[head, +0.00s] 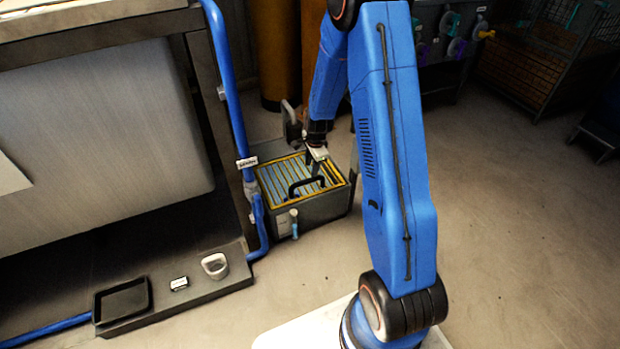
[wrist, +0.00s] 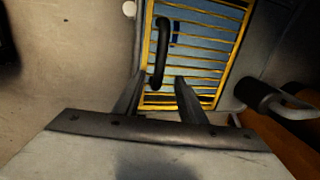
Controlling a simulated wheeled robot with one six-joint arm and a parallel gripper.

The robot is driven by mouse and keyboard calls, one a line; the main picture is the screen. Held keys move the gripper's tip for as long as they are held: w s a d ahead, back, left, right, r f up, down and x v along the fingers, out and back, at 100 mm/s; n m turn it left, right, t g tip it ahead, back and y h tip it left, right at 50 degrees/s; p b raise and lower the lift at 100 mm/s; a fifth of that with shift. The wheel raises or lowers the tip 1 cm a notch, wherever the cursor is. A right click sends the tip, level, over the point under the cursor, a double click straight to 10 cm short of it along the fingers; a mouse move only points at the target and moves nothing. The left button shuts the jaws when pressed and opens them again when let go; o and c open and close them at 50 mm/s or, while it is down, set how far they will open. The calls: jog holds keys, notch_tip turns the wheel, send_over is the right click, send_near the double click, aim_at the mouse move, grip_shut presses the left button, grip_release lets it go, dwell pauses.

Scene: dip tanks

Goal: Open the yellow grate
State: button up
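The yellow grate (head: 277,184) lies flat and closed over the top of a dark grey tank (head: 322,208), left of my arm in the head view. It has yellow bars with bluish gaps and a black arched handle (head: 293,187). In the wrist view the grate (wrist: 215,58) fills the upper middle, and its handle (wrist: 162,50) runs up its left side. My gripper (head: 318,176) is over the right part of the grate. In the wrist view its two fingers (wrist: 156,88) are spread apart, with the handle's near end between or just beyond them; contact cannot be told.
A dark bracket with a grey loop (wrist: 275,101) stands beside the tank in the wrist view. Open floor (head: 530,230) lies to the right.

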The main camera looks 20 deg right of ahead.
aim_at(310, 179)
jog(key=f, duration=0.2)
jog(key=w+f, duration=0.1)
jog(key=f, duration=0.5)
jog(key=shift+w+f, duration=0.2)
jog(key=shift+w, duration=0.15)
grip_shut()
